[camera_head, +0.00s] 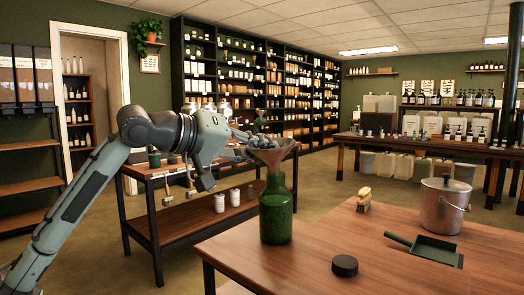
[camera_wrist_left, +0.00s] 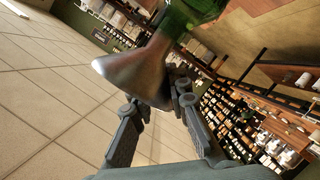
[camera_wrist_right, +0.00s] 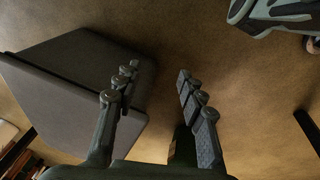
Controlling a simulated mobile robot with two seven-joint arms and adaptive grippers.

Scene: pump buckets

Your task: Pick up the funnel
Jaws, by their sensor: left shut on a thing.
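The copper-coloured funnel (camera_head: 271,157) is at the mouth of the green glass bottle (camera_head: 276,212), wide end up. Whether its stem is inside the neck is hard to tell. My left gripper (camera_head: 243,147) reaches in from the left and is shut on the funnel's side. In the left wrist view the funnel's cone (camera_wrist_left: 137,72) lies between the fingers (camera_wrist_left: 156,100), with the green bottle (camera_wrist_left: 197,10) beyond its narrow end. The bottle stands upright near the wooden table's left edge. My right gripper (camera_wrist_right: 155,88) is open and empty, in the right wrist view only.
On the wooden table (camera_head: 310,262) are a black round cap (camera_head: 344,265), a brush (camera_head: 364,199), a metal pot with lid (camera_head: 445,207) and a green dustpan (camera_head: 431,249). A side table (camera_head: 165,226) stands behind my left arm. A dark grey box (camera_wrist_right: 65,95) is beside my right gripper.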

